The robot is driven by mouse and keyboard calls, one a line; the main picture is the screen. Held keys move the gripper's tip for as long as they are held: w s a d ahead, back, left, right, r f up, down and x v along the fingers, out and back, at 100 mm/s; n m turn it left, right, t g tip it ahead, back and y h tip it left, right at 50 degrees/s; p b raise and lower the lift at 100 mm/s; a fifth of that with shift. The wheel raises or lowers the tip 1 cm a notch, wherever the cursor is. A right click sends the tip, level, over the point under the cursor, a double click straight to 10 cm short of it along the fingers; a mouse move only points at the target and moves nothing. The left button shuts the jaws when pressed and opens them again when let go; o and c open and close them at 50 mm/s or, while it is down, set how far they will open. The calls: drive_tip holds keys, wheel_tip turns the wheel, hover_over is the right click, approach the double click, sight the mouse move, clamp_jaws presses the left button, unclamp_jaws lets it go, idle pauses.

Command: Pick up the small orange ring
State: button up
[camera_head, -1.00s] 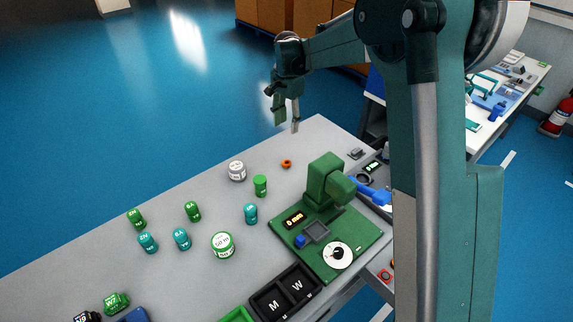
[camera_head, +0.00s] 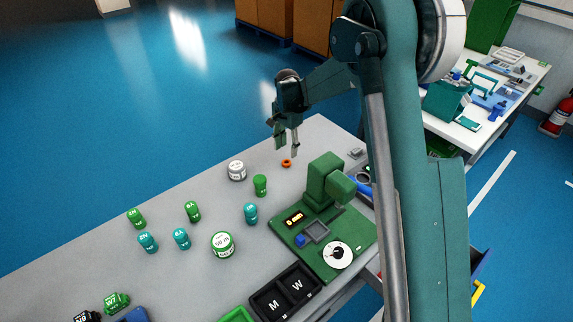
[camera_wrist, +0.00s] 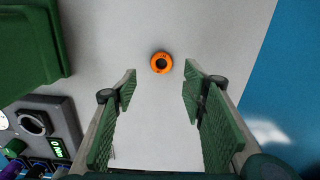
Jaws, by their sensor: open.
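The small orange ring (camera_head: 286,163) lies flat on the grey table near its far corner. In the wrist view the orange ring (camera_wrist: 161,63) sits just beyond the fingertips, roughly midway between them, with its dark hole showing. My gripper (camera_head: 286,150) points down above the table, close over the ring in the head view. In the wrist view my gripper (camera_wrist: 158,82) is open, with nothing between its green pads. The ring is apart from both fingers.
A green testing device (camera_head: 325,180) on a green base stands right of the ring. A white jar (camera_head: 237,170) and a green bottle (camera_head: 260,185) stand to its left. Several more bottles and a dark tray (camera_head: 284,292) are nearer.

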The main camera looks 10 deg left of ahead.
sight(287, 162)
drive_tip(key=shift+f, duration=1.1)
drive_tip(key=shift+f, duration=0.1)
drive_tip(key=shift+a+f+b, duration=0.1)
drive_tip(key=shift+f+b, duration=0.4)
drive_tip(key=shift+f, duration=2.05)
drive_tip(key=shift+c, duration=0.2)
drive_tip(key=c, duration=0.7)
